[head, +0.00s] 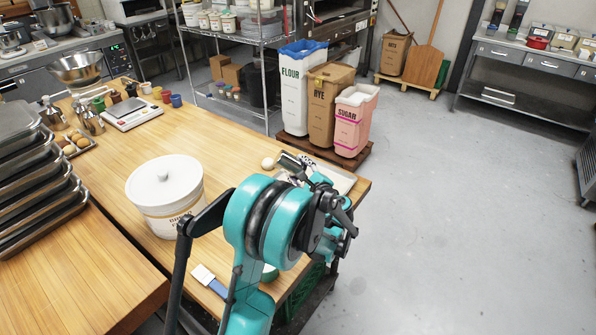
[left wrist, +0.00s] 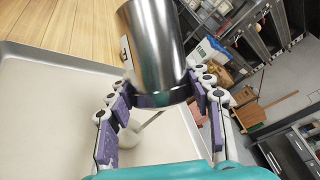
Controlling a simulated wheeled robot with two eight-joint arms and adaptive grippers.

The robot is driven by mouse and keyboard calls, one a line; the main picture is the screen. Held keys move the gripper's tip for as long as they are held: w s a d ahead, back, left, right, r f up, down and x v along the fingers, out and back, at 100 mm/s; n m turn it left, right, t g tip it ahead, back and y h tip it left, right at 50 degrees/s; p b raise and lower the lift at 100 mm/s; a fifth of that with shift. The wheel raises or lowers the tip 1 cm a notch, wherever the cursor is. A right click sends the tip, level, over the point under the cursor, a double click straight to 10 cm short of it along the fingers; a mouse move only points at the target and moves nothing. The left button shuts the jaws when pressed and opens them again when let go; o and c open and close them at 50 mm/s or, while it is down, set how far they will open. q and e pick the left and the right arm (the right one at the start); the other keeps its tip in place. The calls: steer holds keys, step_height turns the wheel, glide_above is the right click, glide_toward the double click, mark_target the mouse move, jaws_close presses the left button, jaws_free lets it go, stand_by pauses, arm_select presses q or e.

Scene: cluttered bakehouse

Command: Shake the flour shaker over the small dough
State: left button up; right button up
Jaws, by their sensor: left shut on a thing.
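The flour shaker, a shiny metal cylinder (left wrist: 153,45), is between the two purple-padded fingers of my left gripper (left wrist: 163,98) in the left wrist view. The fingers are shut on its lower part as pictured, and it leans in that picture. In the head view the shaker (head: 289,162) shows only in part, beyond my teal arm. A pale tray (left wrist: 50,120) lies below. A small white lump (left wrist: 128,137), perhaps dough, shows behind the fingers, partly hidden. In the head view a small white ball (head: 268,163) sits just left of the shaker. My right gripper is not in view.
A white lidded crock (head: 165,195) stands left of my arm on the wooden table, with a blue-handled brush (head: 211,280) in front. Stacked trays (head: 30,190) are at far left, a scale (head: 133,112) farther back.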

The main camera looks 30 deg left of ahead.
mark_target(298, 160)
arm_select(q)
step_height(298, 160, up, 7)
steer(key=n+h+p, duration=0.2)
steer(key=p, duration=0.3)
steer(key=n+h+p, duration=0.3)
steer(key=p, duration=0.2)
steer(key=shift+s+a+f+h, duration=0.1)
steer(key=shift+a+h, duration=0.05)
steer(key=shift+h, duration=0.15)
steer(key=shift+n+p, duration=0.4)
steer(key=shift+p, duration=0.05)
steer(key=shift+h, duration=0.5)
steer(key=shift+n, duration=0.3)
